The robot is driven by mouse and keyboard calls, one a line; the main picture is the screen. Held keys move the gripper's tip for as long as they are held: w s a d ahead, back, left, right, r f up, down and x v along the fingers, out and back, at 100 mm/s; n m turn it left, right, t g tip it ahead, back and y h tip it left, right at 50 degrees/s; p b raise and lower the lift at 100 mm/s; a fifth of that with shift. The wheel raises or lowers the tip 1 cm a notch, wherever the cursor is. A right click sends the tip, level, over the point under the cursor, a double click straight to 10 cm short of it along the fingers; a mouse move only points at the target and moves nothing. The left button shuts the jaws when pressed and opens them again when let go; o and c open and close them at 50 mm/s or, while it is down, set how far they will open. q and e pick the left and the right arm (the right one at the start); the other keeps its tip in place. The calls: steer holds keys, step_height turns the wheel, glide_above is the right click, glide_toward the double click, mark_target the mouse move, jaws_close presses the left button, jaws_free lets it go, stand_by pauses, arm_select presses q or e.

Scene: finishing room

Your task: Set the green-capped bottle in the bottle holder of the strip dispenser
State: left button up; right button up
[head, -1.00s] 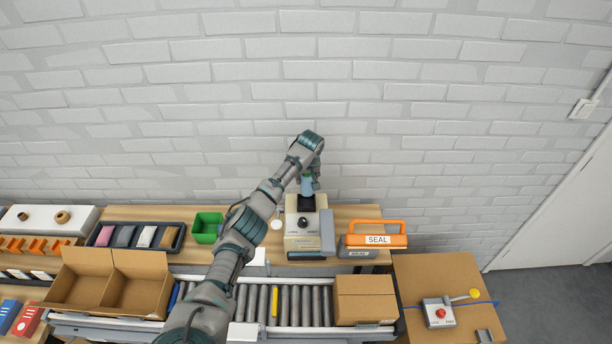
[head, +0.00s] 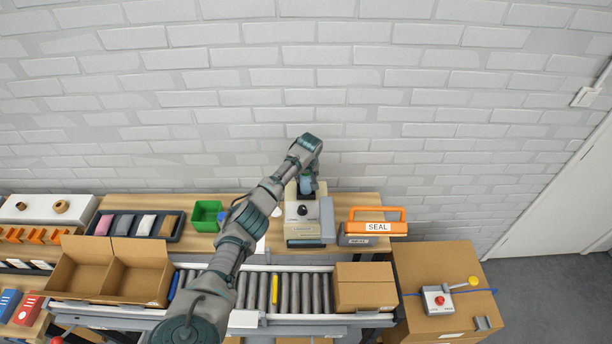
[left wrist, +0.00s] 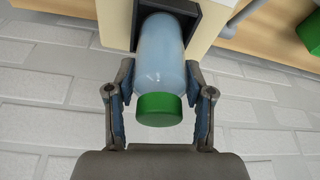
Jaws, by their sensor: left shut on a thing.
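The green-capped bottle (left wrist: 162,52) is pale blue and clear; its green cap (left wrist: 160,109) faces my left wrist camera. My left gripper (left wrist: 158,85) is shut on it, with one finger on each side of the bottle. The bottle's far end is inside the black bottle holder (left wrist: 205,20); whether it rests on the bottom is hidden. In the head view the strip dispenser (head: 302,232) is a cream box with a dark knob, and my left gripper (head: 307,184) is over its back part with the bottle mostly hidden. My right gripper is not in view.
An orange-handled SEAL tool (head: 373,228) stands right of the dispenser. A green bin (head: 206,216) and a dark tray (head: 135,224) of coloured packs stand to the left. A roller conveyor (head: 295,291) with cartons runs in front. The brick wall (head: 420,130) is close behind.

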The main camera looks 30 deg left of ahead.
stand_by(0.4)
arm_select(q)
steer(key=o, duration=1.7)
steer(key=shift+o, duration=0.2)
steer(key=shift+r, duration=0.15)
steer(key=shift+r+p, duration=0.4)
steer(key=shift+r, duration=0.55)
steer(key=shift+r, duration=0.1)
steer(key=shift+r, duration=2.9)
